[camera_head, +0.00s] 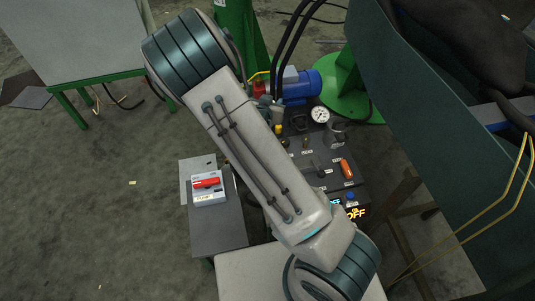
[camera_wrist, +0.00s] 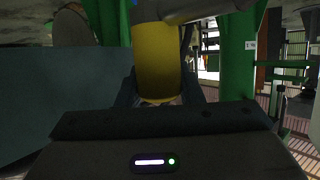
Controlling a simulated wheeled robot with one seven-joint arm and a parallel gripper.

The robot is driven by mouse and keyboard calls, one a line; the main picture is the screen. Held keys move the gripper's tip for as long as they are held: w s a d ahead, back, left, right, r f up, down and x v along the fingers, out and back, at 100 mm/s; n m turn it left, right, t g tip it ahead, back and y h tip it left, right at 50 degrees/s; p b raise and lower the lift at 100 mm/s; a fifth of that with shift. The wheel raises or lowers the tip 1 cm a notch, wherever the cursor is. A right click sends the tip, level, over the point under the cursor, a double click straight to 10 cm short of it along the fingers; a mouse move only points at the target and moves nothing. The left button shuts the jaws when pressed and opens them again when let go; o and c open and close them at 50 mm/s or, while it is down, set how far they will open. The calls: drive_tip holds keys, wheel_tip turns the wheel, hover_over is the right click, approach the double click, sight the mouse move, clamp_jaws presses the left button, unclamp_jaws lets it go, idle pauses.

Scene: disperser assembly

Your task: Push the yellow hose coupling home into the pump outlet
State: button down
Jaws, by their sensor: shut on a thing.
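The yellow hose coupling (camera_wrist: 157,68) fills the middle of the wrist view as an upright yellow cylinder. My gripper (camera_wrist: 160,92) is shut on it, with a dark finger on either side of its lower part. A grey part crosses at the top of the coupling. In the head view my own arm hides my gripper and most of the coupling's surroundings. The pump (camera_head: 298,88) with its blue motor stands beyond the arm. I cannot make out the pump outlet or whether the coupling touches it.
A dark panel with a round gauge (camera_head: 320,114) and an orange handle (camera_head: 347,169) lies right of my arm. A box with a red switch (camera_head: 207,183) sits on the left. Black hoses (camera_head: 292,38) hang behind the arm. A green post (camera_wrist: 237,65) stands close on the right.

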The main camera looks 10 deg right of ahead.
wheel_tip(320, 180, down, 17)
drive_tip(key=s+a+m+g+h+b, duration=0.2)
drive_tip(key=b, duration=1.2)
drive_tip(key=shift+s+f+m+h, duration=0.15)
drive_tip(key=shift+s+m+h, duration=0.15)
drive_tip(key=shift+s+m, duration=0.1)
drive_tip(key=shift+p, duration=0.35)
wheel_tip(320, 180, down, 6)
drive_tip(key=b, duration=0.4)
drive_tip(key=shift+p, duration=0.45)
idle(0.3)
drive_tip(key=shift+f+b, duration=1.1)
drive_tip(key=shift+f, duration=0.4)
drive_tip(key=shift+r, duration=0.2)
